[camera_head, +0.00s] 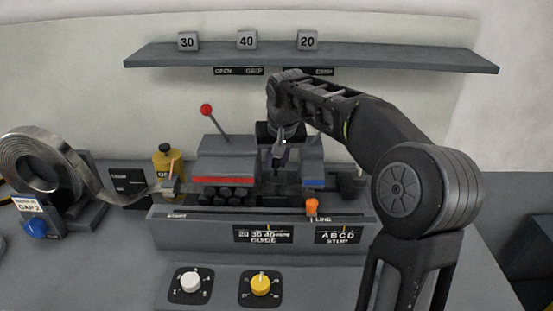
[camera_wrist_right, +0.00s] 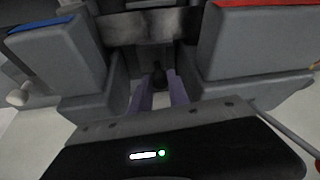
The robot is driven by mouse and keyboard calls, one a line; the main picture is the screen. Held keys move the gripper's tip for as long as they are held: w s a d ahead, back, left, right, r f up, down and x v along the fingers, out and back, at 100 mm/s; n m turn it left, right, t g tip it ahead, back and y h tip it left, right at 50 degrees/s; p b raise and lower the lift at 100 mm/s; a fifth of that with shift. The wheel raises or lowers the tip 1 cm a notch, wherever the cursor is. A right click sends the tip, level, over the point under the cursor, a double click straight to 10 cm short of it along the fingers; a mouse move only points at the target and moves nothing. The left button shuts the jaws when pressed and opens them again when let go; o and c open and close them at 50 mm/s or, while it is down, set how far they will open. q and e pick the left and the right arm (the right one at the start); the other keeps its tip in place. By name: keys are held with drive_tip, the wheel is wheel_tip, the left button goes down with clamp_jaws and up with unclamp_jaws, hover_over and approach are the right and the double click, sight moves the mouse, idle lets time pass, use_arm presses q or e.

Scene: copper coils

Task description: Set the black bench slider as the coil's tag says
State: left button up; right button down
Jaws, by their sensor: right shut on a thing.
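A coil of grey metal strip (camera_head: 22,160) stands on a holder at the left of the bench. Its white tag (camera_head: 30,206) reads "GAP 2", with a smaller line above that I cannot read. My right gripper (camera_head: 279,158) reaches down between the red-striped block (camera_head: 224,160) and the blue-striped block (camera_head: 314,172). In the right wrist view its two fingers (camera_wrist_right: 159,92) are closed around a small dark knob, the black slider (camera_wrist_right: 158,74), in the gap between the blocks. The head view hides most of the slider behind the gripper. My left gripper is out of view.
A shelf (camera_head: 400,60) above holds blocks marked 30, 40 and 20. A red-tipped lever (camera_head: 206,110) rises from the red-striped block. An orange knob (camera_head: 312,206), guide and stop scales (camera_head: 263,234), a white dial (camera_head: 190,282) and a yellow dial (camera_head: 260,284) lie in front.

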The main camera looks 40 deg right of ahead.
sight(279, 184)
drive_tip(key=c, duration=1.3)
unclamp_jaws()
drive_tip(key=shift+o, duration=0.2)
drive_tip(key=v, duration=0.7)
drive_tip(key=shift+r, duration=0.35)
drive_tip(key=shift+s, duration=0.1)
